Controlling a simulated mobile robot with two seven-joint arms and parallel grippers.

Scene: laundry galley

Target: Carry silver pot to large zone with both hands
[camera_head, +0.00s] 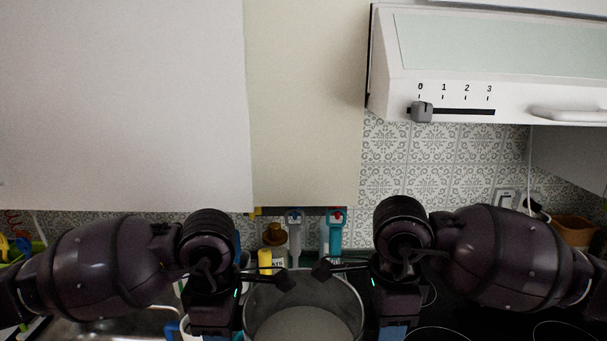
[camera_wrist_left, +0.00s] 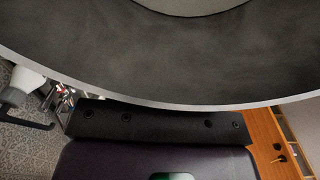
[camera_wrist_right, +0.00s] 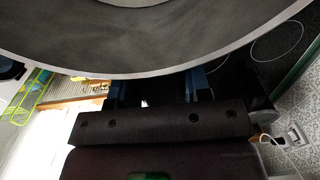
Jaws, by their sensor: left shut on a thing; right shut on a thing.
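The silver pot (camera_head: 305,325) is open-topped and sits between my two grippers at the bottom middle of the head view. Its inside looks empty. Its rim crosses the left wrist view (camera_wrist_left: 170,105) and the right wrist view (camera_wrist_right: 140,75). My left gripper (camera_head: 232,300) is shut on the pot's left side. My right gripper (camera_head: 376,300) is shut on its right side. The fingertips and the exact grip points are hidden by the wrists and the rim. The large zone cannot be made out in these frames.
A black cooktop (camera_head: 470,325) lies to the right, and a sink (camera_head: 125,325) to the left. Bottles and a brown-topped jar (camera_head: 273,236) stand behind the pot by the tiled wall. Wall cabinets (camera_head: 125,110) and a white range hood (camera_head: 490,70) hang above.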

